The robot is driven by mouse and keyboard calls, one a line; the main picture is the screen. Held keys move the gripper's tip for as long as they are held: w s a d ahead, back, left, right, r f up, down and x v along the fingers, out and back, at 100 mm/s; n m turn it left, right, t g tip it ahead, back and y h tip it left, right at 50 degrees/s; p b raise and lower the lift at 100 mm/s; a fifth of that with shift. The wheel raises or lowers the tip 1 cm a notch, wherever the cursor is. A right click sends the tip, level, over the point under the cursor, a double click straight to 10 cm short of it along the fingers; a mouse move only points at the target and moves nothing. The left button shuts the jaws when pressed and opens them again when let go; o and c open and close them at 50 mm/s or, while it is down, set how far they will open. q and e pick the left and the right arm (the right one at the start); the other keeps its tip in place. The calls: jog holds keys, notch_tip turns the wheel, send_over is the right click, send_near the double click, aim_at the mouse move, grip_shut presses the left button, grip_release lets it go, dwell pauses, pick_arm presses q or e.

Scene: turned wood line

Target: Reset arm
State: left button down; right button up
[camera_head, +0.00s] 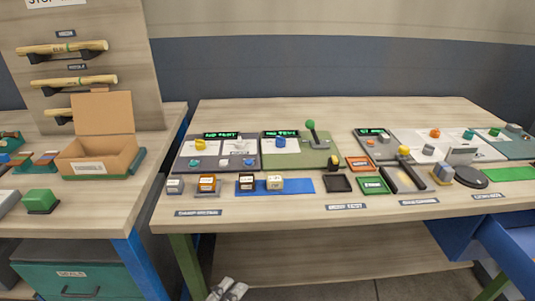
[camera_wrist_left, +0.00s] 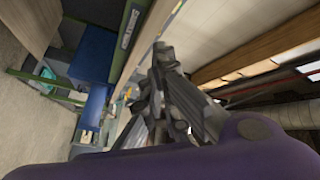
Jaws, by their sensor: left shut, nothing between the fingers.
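My left gripper (camera_head: 228,289) shows at the bottom edge of the head view, below the front edge of the workbench (camera_head: 300,221). It is shut and empty. In the left wrist view its dark fingers (camera_wrist_left: 163,62) point up the picture, with my purple arm link below them. It touches nothing that I can see. My right gripper is not in view.
The workbench carries test panels, small blocks on a blue mat (camera_head: 246,187), and black, green and orange trays. A side bench on the left holds an open cardboard box (camera_head: 98,154) and a green block (camera_head: 40,200). A teal drawer (camera_head: 80,280) sits beneath it.

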pick_arm(q)
jog(key=s+a+f+n+g+y, duration=0.1)
jog(key=s+a+f+n+y, duration=0.35)
jog(key=f, duration=0.35)
jog(key=s+a+f+n+g+y, duration=0.2)
jog(key=s+a+f+n+y, duration=0.3)
jog(key=f, duration=0.4)
jog(key=s+a+f+n+g+y, duration=0.1)
jog(key=s+a+f+n+g, duration=0.15)
jog(key=s+f+n, duration=0.4)
jog(key=s+a+f+n+g+y, duration=0.1)
jog(key=s+f+g, duration=0.2)
jog(key=s, duration=0.6)
jog(key=w+r+p, duration=0.3)
jog(key=r+p, duration=1)
jog(key=p, duration=0.1)
jog(key=shift+w+d+t, duration=0.15)
jog(key=shift+d+t, duration=0.1)
jog(key=shift+t, duration=0.2)
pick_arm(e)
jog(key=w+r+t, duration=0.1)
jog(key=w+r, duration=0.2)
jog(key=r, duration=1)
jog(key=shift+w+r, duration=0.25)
